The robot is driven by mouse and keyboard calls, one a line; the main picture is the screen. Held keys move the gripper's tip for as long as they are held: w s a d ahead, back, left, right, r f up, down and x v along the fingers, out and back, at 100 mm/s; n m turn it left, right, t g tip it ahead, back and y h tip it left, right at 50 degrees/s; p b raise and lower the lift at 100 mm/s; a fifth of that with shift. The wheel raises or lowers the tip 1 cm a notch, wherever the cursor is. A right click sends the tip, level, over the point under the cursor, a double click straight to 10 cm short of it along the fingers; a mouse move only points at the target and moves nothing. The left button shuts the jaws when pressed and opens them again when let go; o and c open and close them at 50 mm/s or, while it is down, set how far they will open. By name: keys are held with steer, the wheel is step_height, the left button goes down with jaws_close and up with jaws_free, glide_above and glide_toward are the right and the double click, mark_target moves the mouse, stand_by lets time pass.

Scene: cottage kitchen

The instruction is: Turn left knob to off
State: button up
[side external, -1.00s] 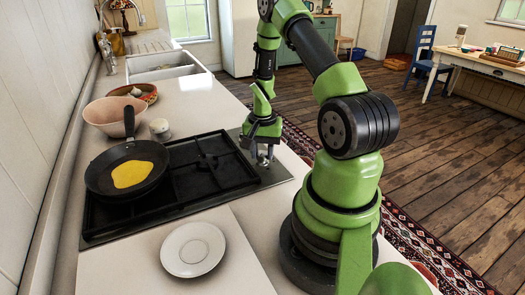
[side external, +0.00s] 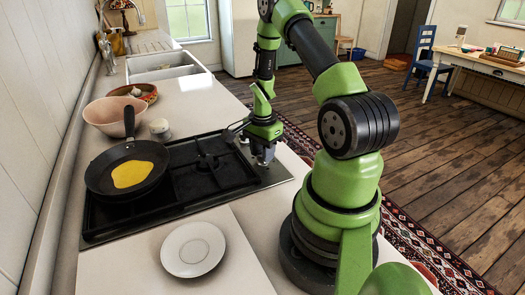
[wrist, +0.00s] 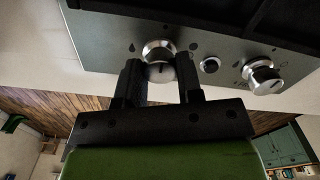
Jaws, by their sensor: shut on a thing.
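The left knob (wrist: 159,50) is a silver round knob on the front panel of the dark hob. It sits between my two dark fingers in the wrist view, and my gripper (wrist: 159,75) is shut on it. A dark mark shows on its near face; the fingers hide part of its sides. In the side view my green gripper (side external: 263,158) is low over the front strip of the hob (side external: 275,177) and hides the knob. A second silver knob (wrist: 263,79) stands to the right, apart from my fingers.
A small dark button (wrist: 209,65) lies between the knobs. A black pan (side external: 105,178) with yellow food sits on the hob. A white plate (side external: 193,249) lies on the near counter. A pink bowl (side external: 109,117) and small jar (side external: 160,129) stand behind.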

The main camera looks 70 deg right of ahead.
stand_by(0.4)
steer(key=o, duration=0.9)
steer(key=shift+r, duration=0.1)
step_height(320, 180, up, 10)
steer(key=shift+f, duration=0.1)
